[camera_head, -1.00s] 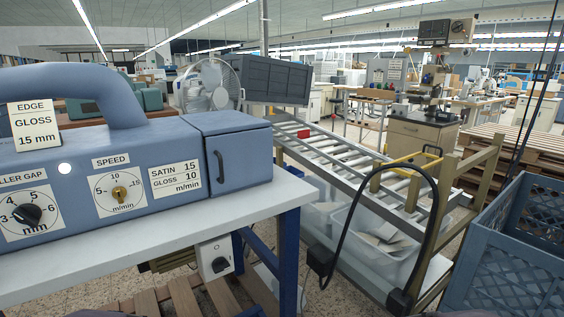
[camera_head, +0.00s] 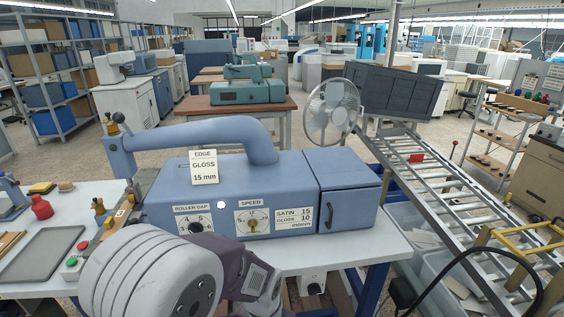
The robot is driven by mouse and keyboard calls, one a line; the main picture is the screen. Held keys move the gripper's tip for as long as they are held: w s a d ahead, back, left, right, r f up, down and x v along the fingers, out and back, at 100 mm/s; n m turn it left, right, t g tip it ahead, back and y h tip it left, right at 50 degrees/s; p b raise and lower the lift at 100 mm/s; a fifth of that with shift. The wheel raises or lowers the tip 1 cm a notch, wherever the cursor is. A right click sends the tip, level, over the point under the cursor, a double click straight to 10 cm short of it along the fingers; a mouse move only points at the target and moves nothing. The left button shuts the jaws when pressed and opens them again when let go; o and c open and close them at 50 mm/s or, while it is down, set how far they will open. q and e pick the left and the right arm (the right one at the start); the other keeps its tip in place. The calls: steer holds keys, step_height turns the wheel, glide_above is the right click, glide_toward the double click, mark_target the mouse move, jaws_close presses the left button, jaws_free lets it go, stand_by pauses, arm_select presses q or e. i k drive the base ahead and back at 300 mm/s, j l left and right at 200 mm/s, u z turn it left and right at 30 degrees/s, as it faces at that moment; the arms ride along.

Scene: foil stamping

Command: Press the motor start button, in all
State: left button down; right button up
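The blue foil machine (camera_head: 290,195) stands on a light bench, with a roller gap dial (camera_head: 195,224), a speed dial (camera_head: 252,222) and a hinged box at its right end. At the left end of the machine a small control box carries a green button (camera_head: 71,261) and a red button (camera_head: 82,245). I cannot read any label on them. A large white and grey link of my own arm fills the lower left and partly covers the machine's front, close beside the buttons in the picture. No fingertips of either gripper show.
A grey tray (camera_head: 42,254) and a red bottle (camera_head: 41,207) are on the bench at left. A roller conveyor (camera_head: 440,190) with a red item runs along the right. A fan (camera_head: 331,112) stands behind. An EDGE GLOSS 15 mm card (camera_head: 204,167) is on the machine.

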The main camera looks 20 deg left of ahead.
mark_target(72, 262)
steer(key=u, duration=2.5)
